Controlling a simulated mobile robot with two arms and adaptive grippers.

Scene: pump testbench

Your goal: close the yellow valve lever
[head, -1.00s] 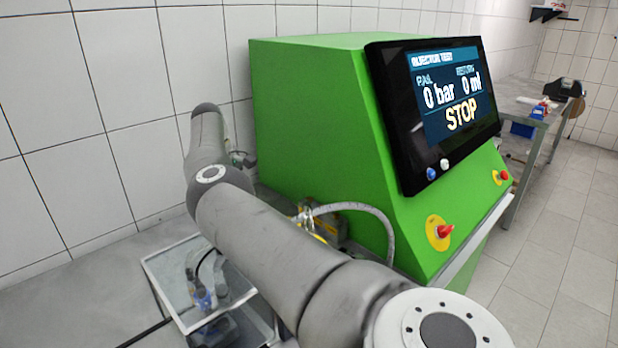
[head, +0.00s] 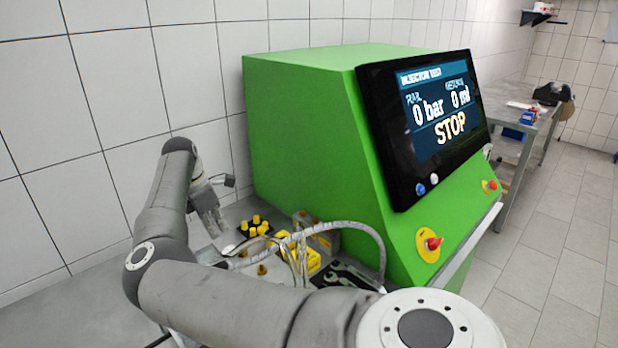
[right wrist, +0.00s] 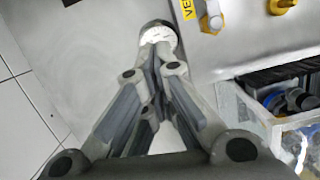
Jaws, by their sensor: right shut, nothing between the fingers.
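My right gripper (head: 210,222) hangs fingers down at the left of the green machine, above the bench at its side. In the right wrist view the gripper (right wrist: 156,62) is shut and empty, its tips by a round white piece (right wrist: 158,34). A yellow fitting (right wrist: 284,5) sits at the top right of that view, apart from the fingers, beside a part-cut yellow label (right wrist: 187,9). I cannot tell which yellow part is the valve lever. Yellow parts (head: 296,257) also show behind the hose in the head view. My left gripper is not in view.
The green machine (head: 310,120) with its screen (head: 437,110) stands right of the arm. A grey hose (head: 335,228) arches over the bench. Yellow knobs (head: 255,226) stand near the gripper. A clear bin (right wrist: 285,128) holds dark and blue items. The tiled wall is behind.

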